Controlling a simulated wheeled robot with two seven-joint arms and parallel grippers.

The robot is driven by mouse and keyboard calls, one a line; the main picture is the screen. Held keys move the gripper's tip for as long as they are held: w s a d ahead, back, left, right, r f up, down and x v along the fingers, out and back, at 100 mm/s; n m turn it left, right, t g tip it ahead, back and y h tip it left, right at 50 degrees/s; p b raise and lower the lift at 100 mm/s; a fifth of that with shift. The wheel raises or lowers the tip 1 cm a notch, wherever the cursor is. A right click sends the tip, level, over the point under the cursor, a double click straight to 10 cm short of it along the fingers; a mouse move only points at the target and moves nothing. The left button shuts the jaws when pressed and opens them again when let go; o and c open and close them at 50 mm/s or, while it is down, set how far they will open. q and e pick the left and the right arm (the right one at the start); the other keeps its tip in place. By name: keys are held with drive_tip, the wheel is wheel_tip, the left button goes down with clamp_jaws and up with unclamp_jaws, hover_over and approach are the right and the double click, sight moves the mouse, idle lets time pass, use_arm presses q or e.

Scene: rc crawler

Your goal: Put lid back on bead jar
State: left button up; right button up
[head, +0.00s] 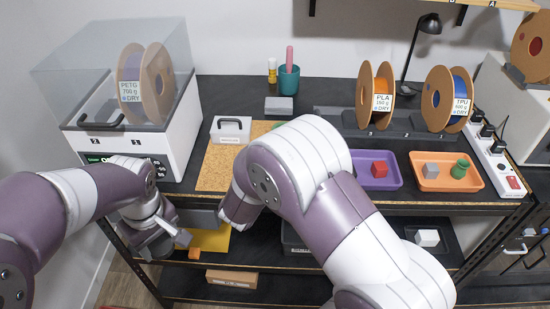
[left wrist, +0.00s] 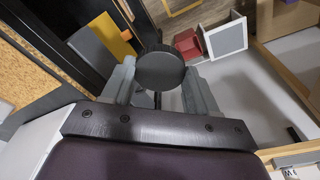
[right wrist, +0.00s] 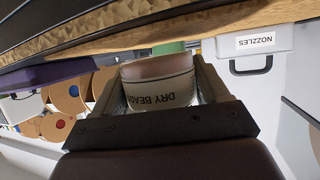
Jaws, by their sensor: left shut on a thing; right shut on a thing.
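The bead jar (right wrist: 157,90), a clear-looking jar with a band reading "DRY BEAD…", sits between the fingers of my right gripper (right wrist: 155,84) in the right wrist view. That gripper is shut on it. In the head view my right arm hides both jar and gripper. A dark round lid (left wrist: 160,71) sits between the fingers of my left gripper (left wrist: 160,88) in the left wrist view. My left gripper (head: 178,240) is low at the left, in front of the bench edge and apart from the cork mat (head: 214,172). Whether the jar is resting on the mat is hidden.
A grey NOZZLES case (head: 230,130) stands on the mat's back left, beside the dryer box (head: 150,150). A purple tray (head: 395,182) and an orange tray (head: 468,184) lie at right. Filament spools (head: 366,95) stand behind them. A lower shelf (head: 290,285) runs below.

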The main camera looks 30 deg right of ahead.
drive_tip(key=s+a, duration=0.9)
drive_tip(key=shift+s+a, duration=0.4)
